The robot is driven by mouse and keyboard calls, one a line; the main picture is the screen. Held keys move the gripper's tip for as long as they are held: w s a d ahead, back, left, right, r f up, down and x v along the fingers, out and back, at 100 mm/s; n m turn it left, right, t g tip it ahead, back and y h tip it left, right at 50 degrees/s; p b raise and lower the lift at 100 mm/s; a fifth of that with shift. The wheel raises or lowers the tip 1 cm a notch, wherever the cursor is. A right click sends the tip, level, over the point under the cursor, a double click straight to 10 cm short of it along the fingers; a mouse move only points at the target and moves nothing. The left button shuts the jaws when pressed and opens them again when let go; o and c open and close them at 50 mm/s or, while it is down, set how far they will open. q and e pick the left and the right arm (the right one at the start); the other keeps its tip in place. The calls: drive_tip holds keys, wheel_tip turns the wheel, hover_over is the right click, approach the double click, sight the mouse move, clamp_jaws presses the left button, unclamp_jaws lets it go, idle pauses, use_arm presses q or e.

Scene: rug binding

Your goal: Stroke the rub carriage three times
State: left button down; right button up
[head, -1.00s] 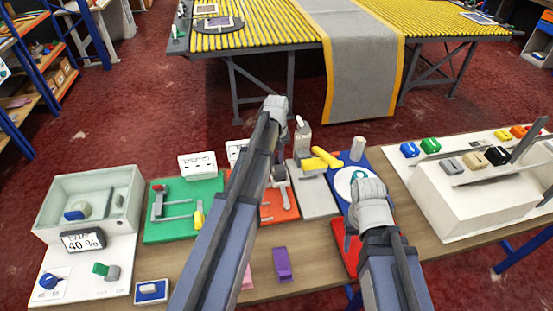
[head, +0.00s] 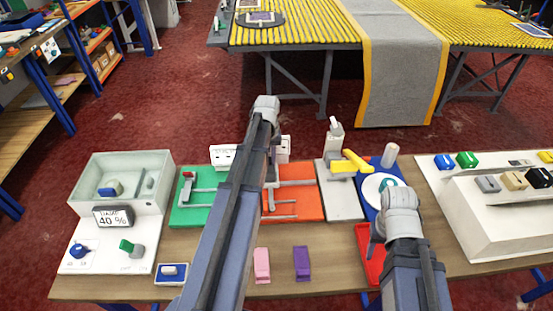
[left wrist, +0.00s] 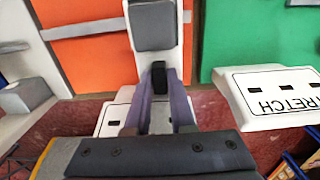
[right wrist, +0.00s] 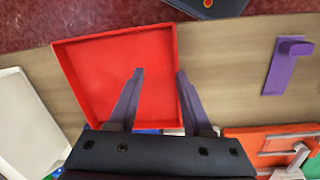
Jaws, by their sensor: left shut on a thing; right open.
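The rub station is an orange board (head: 310,203) with pale rails, right of the green board. In the left wrist view, a pale carriage with a dark grey block (left wrist: 152,27) stands over the orange board. My left gripper (left wrist: 159,85) is shut on a small black grip that appears to belong to this carriage. In the head view my left arm hides the grip and most of the carriage. My right gripper (right wrist: 160,73) is open and empty above a red tray (right wrist: 80,75); its fingers are mostly hidden in the head view.
The green board (head: 196,208) lies left of the orange one, with a STRETCH label box (left wrist: 275,95). Pink (head: 262,266) and purple (head: 301,263) blocks stand in front. A grey board (head: 341,205) with a yellow-handled tool is to the right. The front bench strip is partly clear.

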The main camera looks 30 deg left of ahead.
use_arm(q)
drive_tip(key=shift+s+a, duration=0.1)
drive_tip(key=shift+a, duration=0.05)
drive_tip(key=c, duration=0.8)
unclamp_jaws()
drive_tip(key=shift+a, duration=0.1)
use_arm(e)
drive_tip(key=shift+a, duration=0.1)
use_arm(q)
drive_tip(key=shift+o, duration=0.2)
wheel_tip(320, 180, up, 8)
drive_tip(key=p, duration=0.7)
drive_tip(key=shift+f+p, duration=0.1)
drive_tip(key=shift+p, duration=0.3)
use_arm(e)
wheel_tip(320, 180, up, 8)
